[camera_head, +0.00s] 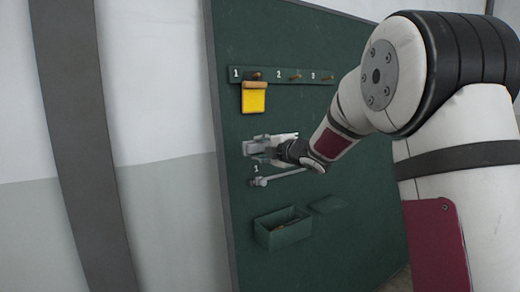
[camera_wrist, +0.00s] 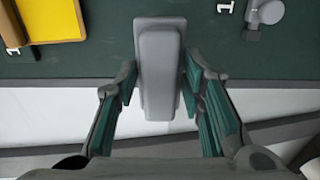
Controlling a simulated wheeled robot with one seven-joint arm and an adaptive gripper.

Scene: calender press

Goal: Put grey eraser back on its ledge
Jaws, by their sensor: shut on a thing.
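My gripper (camera_head: 275,152) is in front of the green board, shut on the grey eraser (camera_head: 252,148). In the wrist view the eraser (camera_wrist: 158,70) is a long rounded grey block between the green-padded fingers of my gripper (camera_wrist: 158,82). It stands out from the board's surface, lengthwise across the board as seen from the head.
A yellow pad (camera_head: 254,98) hangs under peg 1 of a numbered rail (camera_head: 310,76); it also shows in the wrist view (camera_wrist: 55,18). A grey rod (camera_head: 280,178) sits just below my gripper. Lower down is an open green box (camera_head: 282,232).

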